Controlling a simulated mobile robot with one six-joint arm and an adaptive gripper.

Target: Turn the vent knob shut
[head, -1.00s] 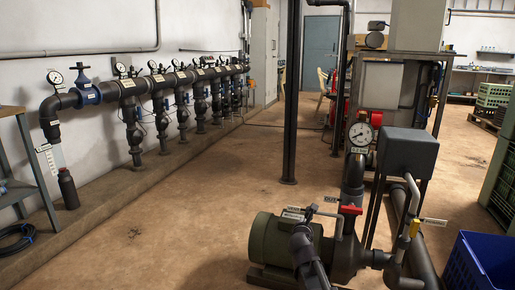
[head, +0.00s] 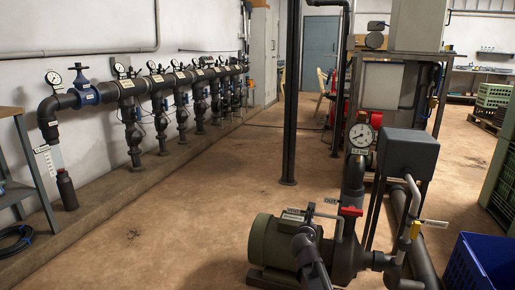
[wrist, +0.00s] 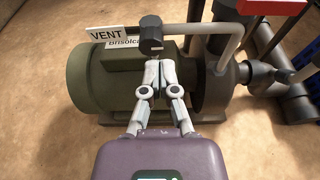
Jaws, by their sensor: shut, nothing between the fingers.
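The vent knob (wrist: 151,35) is a small dark cylinder on the end of a grey pipe, beside a white VENT tag (wrist: 106,33). It also shows in the head view (head: 311,207), above the green pump motor (head: 271,240). My gripper (wrist: 159,62) is shut and empty. In the wrist view its fingertips are just below the knob and overlap its lower edge; I cannot tell whether they touch it. In the head view my dark arm rises in front of the motor, and the fingers are hard to make out.
A red handle (head: 350,211) sits on the riser right of the knob, below a pressure gauge (head: 361,135). A grey box (head: 408,152) stands behind the pump pipes. A blue crate (head: 482,262) is at the lower right. The floor left of the motor is clear.

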